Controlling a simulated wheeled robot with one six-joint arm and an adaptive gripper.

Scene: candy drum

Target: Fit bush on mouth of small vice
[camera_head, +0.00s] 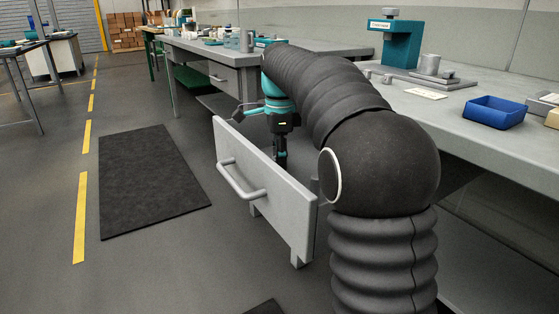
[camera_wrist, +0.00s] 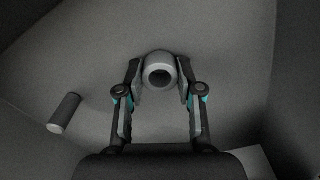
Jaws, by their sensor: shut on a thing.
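My gripper (camera_head: 281,158) reaches down into the open drawer (camera_head: 262,187), behind its front panel. In the wrist view my gripper (camera_wrist: 159,82) is shut on a grey round piece with a dark central hole, which looks like the bush (camera_wrist: 159,57). The bush sits between the two fingertips, with its open end facing the camera. In the head view the drawer front hides the bush and the fingertips. I cannot clearly make out the small vice; small grey fixtures (camera_head: 430,65) stand on the bench at the right.
A dark grey cylinder (camera_wrist: 64,113) lies in the drawer, left of my gripper. The drawer walls are close around my gripper. The workbench (camera_head: 455,108) carries a teal machine (camera_head: 398,45) and a blue bin (camera_head: 494,113). A black mat (camera_head: 152,178) lies on open floor at left.

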